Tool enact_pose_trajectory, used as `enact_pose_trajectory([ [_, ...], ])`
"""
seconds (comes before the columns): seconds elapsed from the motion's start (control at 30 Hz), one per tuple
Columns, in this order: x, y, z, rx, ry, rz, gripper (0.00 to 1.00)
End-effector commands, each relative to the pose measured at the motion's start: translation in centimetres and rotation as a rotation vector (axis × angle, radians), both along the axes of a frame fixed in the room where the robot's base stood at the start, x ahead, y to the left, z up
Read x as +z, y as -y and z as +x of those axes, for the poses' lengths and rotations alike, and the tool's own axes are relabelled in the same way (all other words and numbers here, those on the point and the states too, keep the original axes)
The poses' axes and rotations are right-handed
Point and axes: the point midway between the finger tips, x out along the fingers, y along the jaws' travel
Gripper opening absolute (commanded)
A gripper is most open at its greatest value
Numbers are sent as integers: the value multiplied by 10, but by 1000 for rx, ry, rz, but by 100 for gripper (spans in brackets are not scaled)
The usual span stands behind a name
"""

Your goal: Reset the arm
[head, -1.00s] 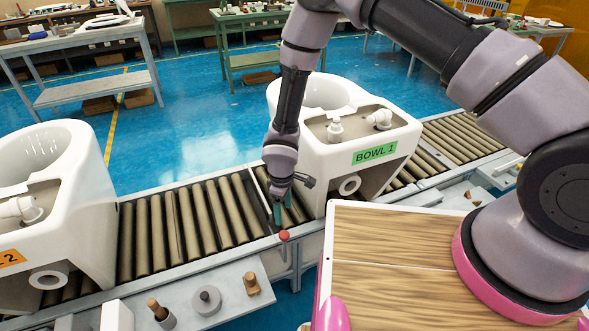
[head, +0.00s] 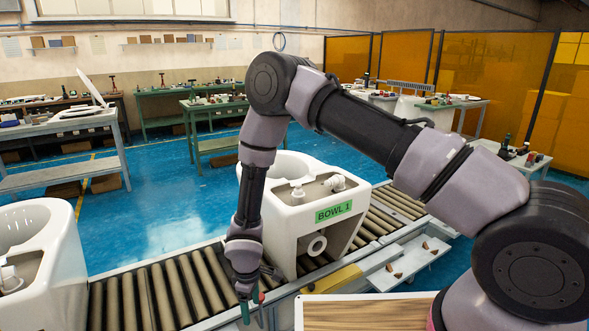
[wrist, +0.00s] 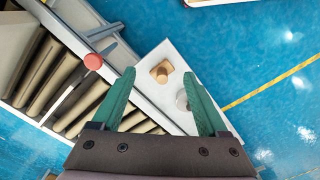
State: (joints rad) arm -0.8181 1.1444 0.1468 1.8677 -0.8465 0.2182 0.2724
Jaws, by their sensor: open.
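My gripper (head: 252,308) hangs at the front edge of the roller conveyor (head: 160,294), left of the white toilet bowl labelled BOWL 1 (head: 290,222). In the wrist view my gripper (wrist: 163,108) has its two green fingers apart, with nothing between them. Below them are the conveyor's rail and a pale side shelf (wrist: 160,50). A red button (wrist: 93,62) shows left of the fingers in the wrist view. In the head view the red button is mostly hidden by the gripper.
A second white toilet bowl (head: 45,265) stands on the conveyor at the left. The shelf holds a small wooden-topped part (wrist: 161,71) and a grey round part (wrist: 182,99). Workbenches (head: 210,115) stand behind, with open blue floor (head: 150,195) between.

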Motion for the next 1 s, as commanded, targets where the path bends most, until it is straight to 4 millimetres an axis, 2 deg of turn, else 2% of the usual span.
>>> enact_pose_trajectory([
  [0.07,3,0,4,-6,5,2,77],
  [0.37,41,6,32,-78,39,10,77],
  [0.57,83,17,61,-158,76,21,77],
  [0.77,145,39,97,-283,126,38,77],
  [0.87,191,60,119,-375,159,53,77],
  [1.0,269,105,145,-545,210,82,77],
])
